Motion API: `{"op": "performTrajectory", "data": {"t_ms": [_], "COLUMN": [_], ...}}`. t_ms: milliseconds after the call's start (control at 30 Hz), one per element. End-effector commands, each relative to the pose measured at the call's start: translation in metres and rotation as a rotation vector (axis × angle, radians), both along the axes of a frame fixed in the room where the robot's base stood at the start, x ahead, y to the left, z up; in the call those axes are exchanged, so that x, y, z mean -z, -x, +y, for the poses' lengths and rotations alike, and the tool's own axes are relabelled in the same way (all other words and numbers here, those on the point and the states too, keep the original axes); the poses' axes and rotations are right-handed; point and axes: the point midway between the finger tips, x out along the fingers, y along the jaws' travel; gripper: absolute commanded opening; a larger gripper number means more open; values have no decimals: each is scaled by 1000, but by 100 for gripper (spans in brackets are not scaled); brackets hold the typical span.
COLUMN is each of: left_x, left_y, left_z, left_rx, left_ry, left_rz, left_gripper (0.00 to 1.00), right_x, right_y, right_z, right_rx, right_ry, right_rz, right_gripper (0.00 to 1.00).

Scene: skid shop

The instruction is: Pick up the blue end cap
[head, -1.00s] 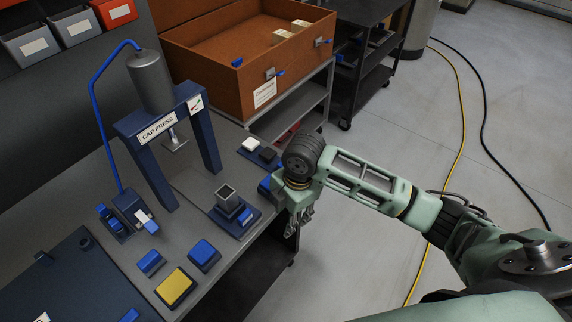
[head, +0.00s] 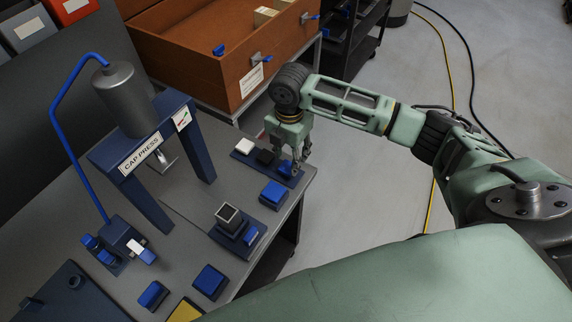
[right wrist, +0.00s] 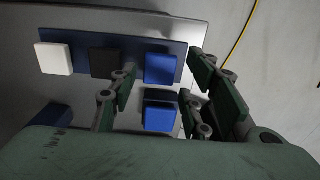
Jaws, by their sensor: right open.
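A blue end cap (head: 285,167) sits at the right end of a dark blue strip holder (head: 250,158), beside a black cap (head: 265,156) and a white cap (head: 244,146). In the right wrist view the blue cap (right wrist: 160,68) lies between the spread fingers, beside the black cap (right wrist: 104,62) and white cap (right wrist: 53,58). My right gripper (head: 293,162) points down over the blue cap, open and empty. In the wrist view my right gripper (right wrist: 163,80) has one finger on each side of the cap; contact cannot be told. My left gripper is not in view.
A blue-topped block (head: 273,194) stands close in front of the holder. A square metal tube in a blue fixture (head: 228,217) is nearer. The cap press (head: 143,155) stands to the left. A brown bin (head: 205,62) is behind. The bench edge is just right of the holder.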

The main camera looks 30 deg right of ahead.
Motion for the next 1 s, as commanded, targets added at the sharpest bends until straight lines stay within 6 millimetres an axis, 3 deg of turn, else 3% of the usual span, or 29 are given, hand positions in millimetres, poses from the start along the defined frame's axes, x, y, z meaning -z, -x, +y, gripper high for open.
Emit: {"op": "performTrajectory", "data": {"t_ms": [100,233,400,533,633,933,1000], "left_x": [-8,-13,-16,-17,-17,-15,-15], "left_y": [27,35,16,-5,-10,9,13], "left_z": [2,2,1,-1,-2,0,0], "left_rx": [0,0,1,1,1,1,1], "left_ry": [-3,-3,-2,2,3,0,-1], "left_rz": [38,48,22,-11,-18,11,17], "left_gripper": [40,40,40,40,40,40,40], "right_x": [13,34,49,50,50,50,50], "right_y": [4,6,5,5,5,5,5], "right_z": [3,5,5,5,5,5,5], "right_rx": [-1,2,0,-1,0,0,0], "right_ry": [-2,-1,-1,-1,0,0,0], "right_rz": [3,3,-1,-2,-2,-2,-2], "right_gripper": [44,44,44,44,43,17,15]}}
